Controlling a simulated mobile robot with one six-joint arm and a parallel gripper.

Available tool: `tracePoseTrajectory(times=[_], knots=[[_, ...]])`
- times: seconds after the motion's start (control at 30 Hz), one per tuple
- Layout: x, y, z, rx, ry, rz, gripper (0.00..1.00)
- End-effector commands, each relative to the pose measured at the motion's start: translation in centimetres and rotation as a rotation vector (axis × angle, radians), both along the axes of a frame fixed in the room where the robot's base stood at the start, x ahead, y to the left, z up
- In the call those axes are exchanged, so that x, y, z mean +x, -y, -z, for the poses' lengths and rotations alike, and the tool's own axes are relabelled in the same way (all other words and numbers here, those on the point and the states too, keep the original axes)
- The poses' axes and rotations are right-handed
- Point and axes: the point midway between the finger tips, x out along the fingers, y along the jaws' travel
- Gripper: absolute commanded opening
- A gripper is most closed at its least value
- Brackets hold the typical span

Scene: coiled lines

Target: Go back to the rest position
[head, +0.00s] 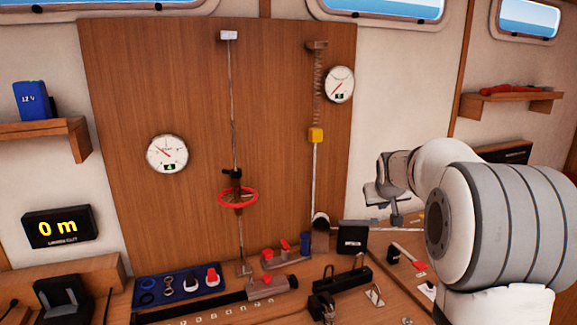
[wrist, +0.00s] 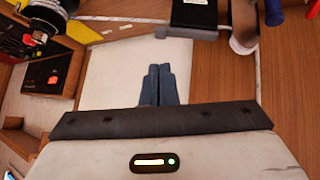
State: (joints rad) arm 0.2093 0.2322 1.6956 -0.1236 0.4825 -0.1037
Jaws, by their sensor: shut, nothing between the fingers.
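My gripper (wrist: 157,86) shows in the wrist view with its two dark blue fingers side by side and touching, nothing between them. The head view shows my white arm at the right, reaching left, with the gripper (head: 385,200) in the air in front of the wall. Below the fingers in the wrist view lie a pale panel and wooden surface. The fingers appear clear of the objects around them, though their exact height is hard to tell.
A black box (head: 353,237) stands left of my gripper. A red ring (head: 238,198) hangs on a vertical rod at the wooden panel. A blue tray (head: 178,286) with small parts lies at the front left. A shelf (head: 511,103) is on the right wall.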

Motion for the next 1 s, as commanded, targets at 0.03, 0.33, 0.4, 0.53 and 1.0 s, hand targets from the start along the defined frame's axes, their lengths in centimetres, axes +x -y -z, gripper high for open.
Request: tracePoseTrajectory(times=[0.03, 0.33, 0.4, 0.53, 1.0], knots=[[-2.4, -1.6, -0.4, 0.015, -0.022, -0.006, 0.00], [-18.4, -9.0, 1.9, 0.116, -0.223, -0.024, 0.00], [-22.3, -10.4, 2.9, 0.135, -0.271, -0.030, 0.00], [-28.9, -12.3, 5.0, 0.166, -0.355, -0.036, 0.00], [-36.9, -14.1, 8.3, 0.199, -0.463, -0.041, 0.00]])
